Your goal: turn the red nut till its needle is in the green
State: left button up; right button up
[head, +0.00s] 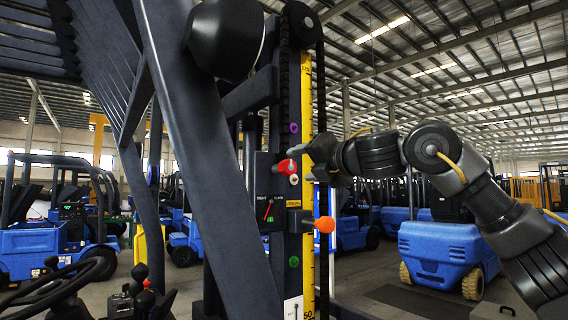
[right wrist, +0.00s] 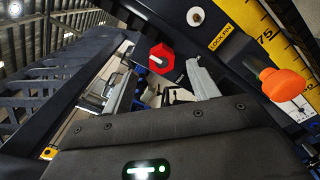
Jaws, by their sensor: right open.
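The red nut (head: 286,166) sits on the dark upright of the mast; in the right wrist view the red nut (right wrist: 161,58) is six-sided with a pale pin at its centre. My right gripper (head: 303,162) reaches in from the right, close to the nut. In its wrist view the two fingers of the right gripper (right wrist: 160,73) are apart, one on each side of the nut, not closed on it. A small dark gauge (head: 268,210) below left of the nut has a red needle and a small green mark; the needle's exact reading is too small to tell. My left gripper is not in view.
An orange knob (head: 324,224) sticks out below the nut, beside a yellow scale (head: 307,110). A purple knob (head: 293,128) is above and a green knob (head: 294,261) below. A thick dark beam (head: 215,150) crosses left of the gauge. Blue forklifts stand behind.

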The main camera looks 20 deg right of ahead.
aim_at(291, 167)
jog(key=p+x, duration=0.3)
jog(key=x, duration=0.4)
jog(key=shift+w, duration=0.35)
jog(key=shift+w+a+p, duration=0.15)
jog(key=shift+w+p, duration=0.1)
jog(key=shift+p, duration=0.1)
jog(key=shift+w+f, duration=0.1)
jog(key=c, duration=1)
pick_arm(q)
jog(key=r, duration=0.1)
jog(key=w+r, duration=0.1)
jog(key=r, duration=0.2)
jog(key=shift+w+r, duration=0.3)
